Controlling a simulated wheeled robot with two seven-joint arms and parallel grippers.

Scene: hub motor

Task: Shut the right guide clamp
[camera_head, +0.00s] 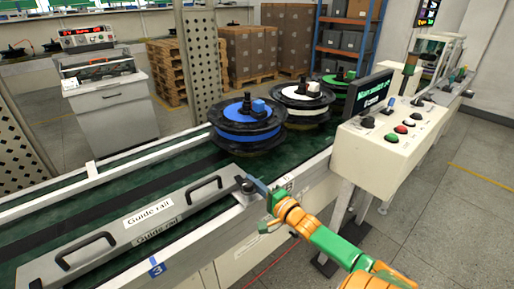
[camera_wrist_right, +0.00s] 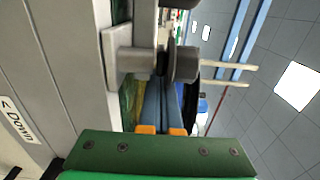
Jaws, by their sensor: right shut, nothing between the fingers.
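The guide rail (camera_head: 150,215) is a long grey bar with two black handles, lying along the green conveyor. The right guide clamp (camera_head: 243,186) is a small grey fitting with a dark round part at the rail's right end. In the right wrist view the clamp (camera_wrist_right: 182,64) shows as a grey block and disc near the fingertips. My right gripper (camera_head: 256,184) is at the clamp, and its blue-grey fingers (camera_wrist_right: 161,92) are together with nothing between them. The fingertips are close to the clamp; I cannot tell whether they touch it. My left gripper is out of view.
Wheel hubs with blue (camera_head: 247,122), white (camera_head: 303,97) and green (camera_head: 340,82) rims stand on the conveyor beyond the rail. A control box (camera_head: 397,128) with buttons and a screen stands to the right. The floor (camera_head: 465,210) at right is clear.

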